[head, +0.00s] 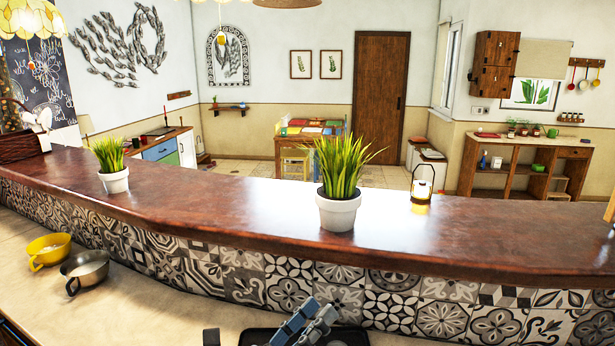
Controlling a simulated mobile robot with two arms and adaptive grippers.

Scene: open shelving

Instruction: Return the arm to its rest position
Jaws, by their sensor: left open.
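My left gripper (309,318) shows at the bottom middle of the head view, cut off by the lower edge. Its blue-grey fingers are open, and I see nothing held between them. It is over the lower counter, in front of the patterned tile wall (390,304). The rest of the left arm is out of the picture. My right gripper does not show.
A raised brown bar top (460,225) crosses the view, bearing two potted plants (338,212) (115,181) and a lantern (421,187). A yellow cup (48,250) and a metal cup (85,268) stand on the lower counter (130,312) at left. Bare counter lies right of them.

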